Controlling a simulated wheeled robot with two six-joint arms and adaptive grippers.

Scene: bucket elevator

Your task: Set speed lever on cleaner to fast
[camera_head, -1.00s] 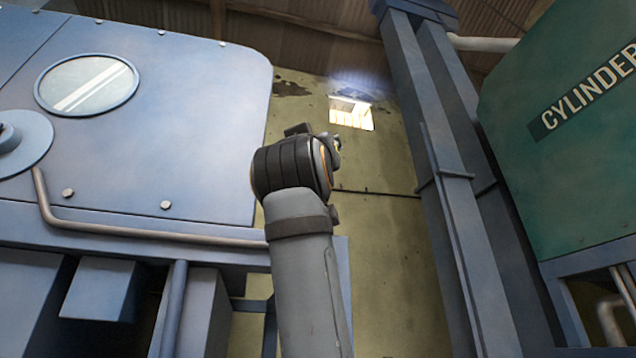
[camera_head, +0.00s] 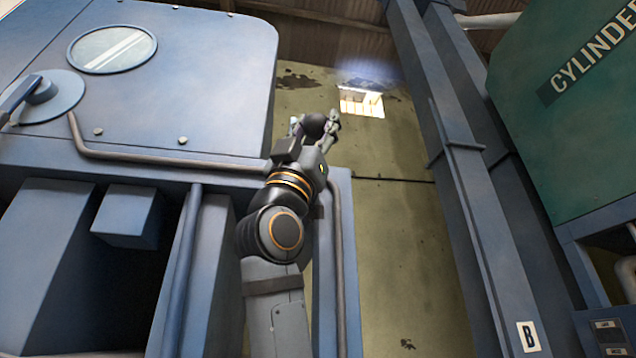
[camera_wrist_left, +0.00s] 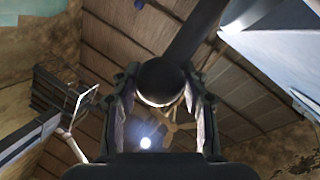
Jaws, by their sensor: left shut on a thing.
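My left gripper (camera_head: 315,122) is raised beside the right edge of the blue machine (camera_head: 215,75). Its two fingers are closed around a dark round ball knob (camera_head: 313,126). In the left wrist view the knob (camera_wrist_left: 160,77) sits between the fingers, and a thick dark rod (camera_wrist_left: 200,27) runs up and right from behind it. The knob looks like the end of the speed lever, but the lever's pivot and any speed marks are not visible. My right gripper is not in view.
The blue machine has a round window (camera_head: 112,49), a handle on a disc (camera_head: 42,92) and a bent pipe (camera_head: 160,160). Blue columns (camera_head: 455,130) and a green cylinder machine (camera_head: 570,130) stand right. Open space before the yellowish wall (camera_head: 395,230) lies between.

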